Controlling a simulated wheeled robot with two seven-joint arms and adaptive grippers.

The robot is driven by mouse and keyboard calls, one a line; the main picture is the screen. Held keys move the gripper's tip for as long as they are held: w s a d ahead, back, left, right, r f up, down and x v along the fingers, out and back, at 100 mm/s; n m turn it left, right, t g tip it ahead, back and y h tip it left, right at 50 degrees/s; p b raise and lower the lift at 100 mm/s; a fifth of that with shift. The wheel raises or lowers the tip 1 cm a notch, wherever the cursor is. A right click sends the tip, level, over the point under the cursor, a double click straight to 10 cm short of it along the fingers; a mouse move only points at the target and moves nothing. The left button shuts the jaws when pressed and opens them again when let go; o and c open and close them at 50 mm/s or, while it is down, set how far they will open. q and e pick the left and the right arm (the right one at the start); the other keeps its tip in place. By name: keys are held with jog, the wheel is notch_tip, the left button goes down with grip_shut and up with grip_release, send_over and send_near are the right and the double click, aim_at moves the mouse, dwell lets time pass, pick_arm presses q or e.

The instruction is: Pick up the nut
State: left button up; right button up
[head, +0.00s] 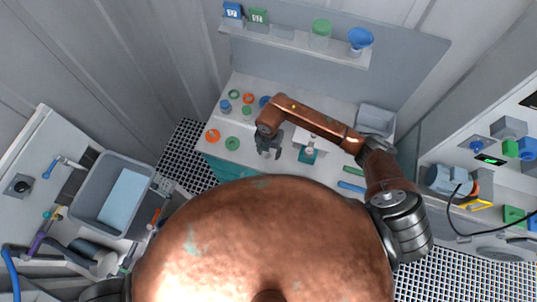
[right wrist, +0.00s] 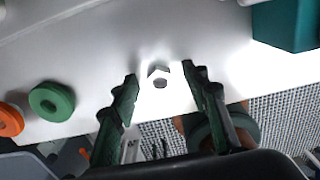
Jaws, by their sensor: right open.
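The nut (right wrist: 159,77) is a small pale hexagonal piece with a dark hole, on the white bench top in the right wrist view. My right gripper (right wrist: 160,80) is open, with one green-black finger on each side of the nut and a gap to it on both sides. I cannot tell how far above the bench the fingertips are. In the head view my right gripper (head: 269,150) points down over the bench, and I cannot make out the nut there. My left gripper is not in view.
A green ring (right wrist: 52,101) and an orange ring (right wrist: 10,120) lie left of the gripper in the right wrist view. A teal block (right wrist: 285,25) stands at upper right. In the head view a grey bin (head: 376,119) sits at the bench's right end.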

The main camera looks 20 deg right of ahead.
jog(key=c, duration=0.7)
grip_shut()
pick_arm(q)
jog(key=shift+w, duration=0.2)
pick_arm(e)
jog(key=shift+r, duration=0.1)
jog(key=shift+w+r+b, duration=0.1)
jog(key=shift+r+b, duration=0.25)
jog(key=shift+r, duration=0.3)
pick_arm(q)
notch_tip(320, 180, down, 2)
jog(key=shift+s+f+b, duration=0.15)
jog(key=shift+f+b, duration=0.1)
jog(key=shift+b, duration=0.7)
pick_arm(e)
jog(key=s+a+r, duration=0.3)
jog(key=s+r, duration=0.8)
jog(key=s, duration=0.2)
jog(key=shift+s+r, duration=0.25)
jog(key=shift+s, duration=0.15)
